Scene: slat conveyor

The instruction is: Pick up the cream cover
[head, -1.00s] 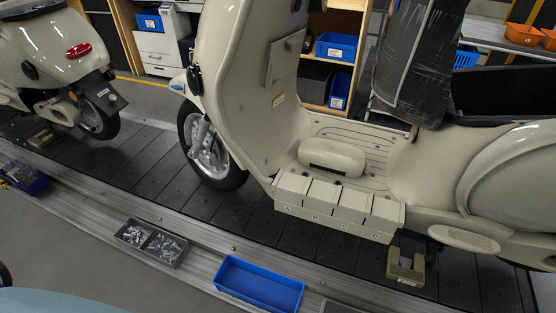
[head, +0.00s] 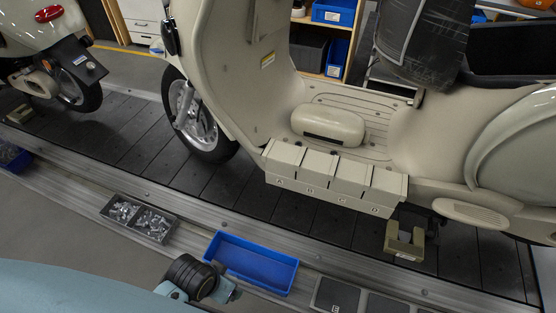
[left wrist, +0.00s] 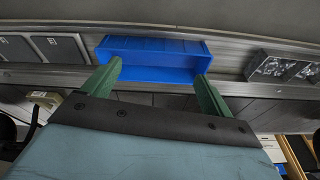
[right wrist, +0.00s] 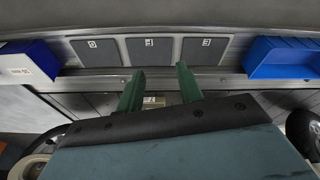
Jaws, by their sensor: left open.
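A rounded cream cover (head: 328,125) lies on the footboard of the cream scooter (head: 235,85), behind a row of cream boxes marked A to D (head: 335,180). It does not show in either wrist view. My left gripper shows in the left wrist view (left wrist: 160,70), open and empty, with its green fingers in front of a blue bin (left wrist: 150,55). In the head view only my left arm's wrist part shows at the bottom, near that bin. My right gripper (right wrist: 160,72) is open and empty in the right wrist view, facing dark lettered pads (right wrist: 150,50).
The empty blue bin (head: 252,262) and a grey tray of metal parts (head: 140,218) sit along the rail in front of the dark slat conveyor (head: 285,215). A black padded piece (head: 425,40) stands by the scooter's seat. Another scooter (head: 45,50) is at left.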

